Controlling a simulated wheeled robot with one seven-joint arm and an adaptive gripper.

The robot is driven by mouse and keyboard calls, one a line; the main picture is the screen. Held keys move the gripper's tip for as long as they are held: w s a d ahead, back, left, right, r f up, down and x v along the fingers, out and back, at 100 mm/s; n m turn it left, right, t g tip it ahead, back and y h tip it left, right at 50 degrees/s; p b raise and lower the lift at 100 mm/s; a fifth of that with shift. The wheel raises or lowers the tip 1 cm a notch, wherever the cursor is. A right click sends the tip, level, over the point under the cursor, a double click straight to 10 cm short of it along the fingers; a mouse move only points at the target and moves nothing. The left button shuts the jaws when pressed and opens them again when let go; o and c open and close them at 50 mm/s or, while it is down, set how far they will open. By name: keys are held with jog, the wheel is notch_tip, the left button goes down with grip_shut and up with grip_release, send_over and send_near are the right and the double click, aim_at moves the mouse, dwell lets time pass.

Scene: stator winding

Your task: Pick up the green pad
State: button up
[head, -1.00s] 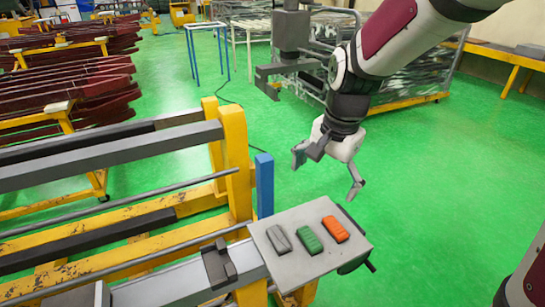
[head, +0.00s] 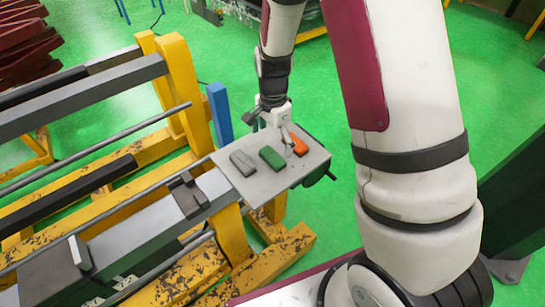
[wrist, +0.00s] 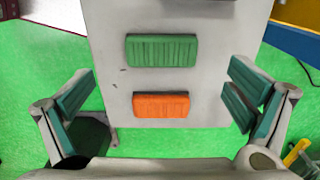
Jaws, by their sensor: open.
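The green pad (head: 271,157) lies flat on a small light-grey plate (head: 262,187), between a grey pad (head: 243,163) on its left and an orange pad (head: 298,142) on its right. In the wrist view the green pad (wrist: 162,50) is above the orange pad (wrist: 161,105), farther from my gripper. My gripper (wrist: 158,102) is open and empty, its two fingers spread wide to either side of the orange pad. The gap above the plate is hard to judge.
A yellow-and-grey frame (head: 180,90) with long bars stands left of the plate. A blue post (head: 220,113) rises just behind the plate's far left corner. Green floor (head: 325,90) is open to the right of and beyond the plate.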

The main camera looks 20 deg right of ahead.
aim_at(272, 155)
jog(key=shift+a+f+p, duration=0.1)
jog(key=shift+f+p, duration=0.4)
jog(key=shift+f, duration=2.4)
jog(key=c, duration=1.3)
